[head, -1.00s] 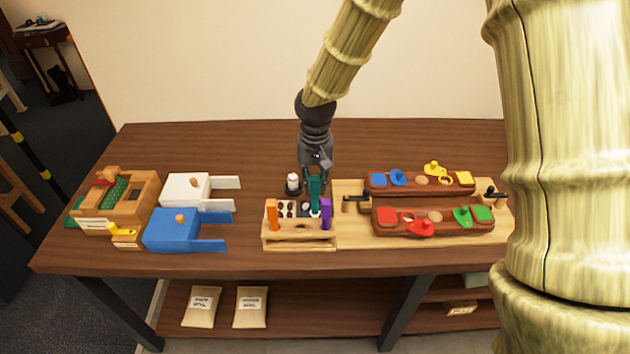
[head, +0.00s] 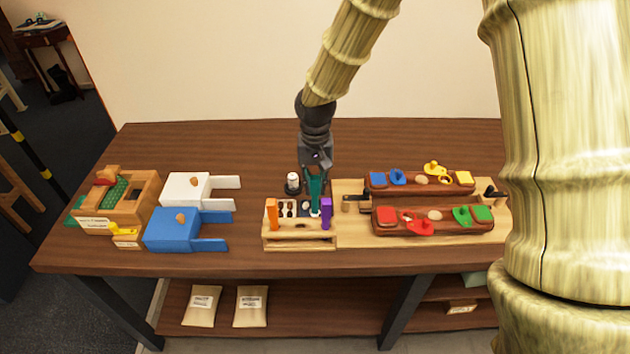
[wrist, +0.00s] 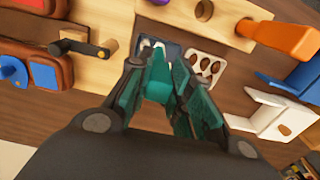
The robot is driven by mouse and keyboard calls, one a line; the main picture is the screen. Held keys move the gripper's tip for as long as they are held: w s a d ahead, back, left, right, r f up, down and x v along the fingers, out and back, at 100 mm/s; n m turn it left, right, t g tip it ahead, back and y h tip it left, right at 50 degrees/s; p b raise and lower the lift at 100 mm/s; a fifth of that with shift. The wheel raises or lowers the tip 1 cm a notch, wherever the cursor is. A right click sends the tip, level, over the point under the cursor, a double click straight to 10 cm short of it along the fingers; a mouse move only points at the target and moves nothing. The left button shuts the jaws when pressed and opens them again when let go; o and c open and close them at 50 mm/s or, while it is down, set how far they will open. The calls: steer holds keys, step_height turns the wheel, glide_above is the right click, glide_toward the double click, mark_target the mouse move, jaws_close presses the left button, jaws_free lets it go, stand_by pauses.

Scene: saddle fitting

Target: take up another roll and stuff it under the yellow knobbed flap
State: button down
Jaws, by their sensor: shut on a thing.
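Whether the tool touches one is hidden. The yellow knobbed flap (head: 433,167) is on the back brown saddle panel (head: 400,186), beside a yellow ring and a yellow square.
A wooden rack (head: 285,243) holds an orange handle (head: 272,214) and a purple handle (head: 327,212), with an empty hole between. White (head: 184,190) and blue boxes (head: 172,230) stand farther left.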

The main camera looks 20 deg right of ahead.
steer(key=shift+r+p, duration=2.75)
steer(key=shift+r, duration=0.7)
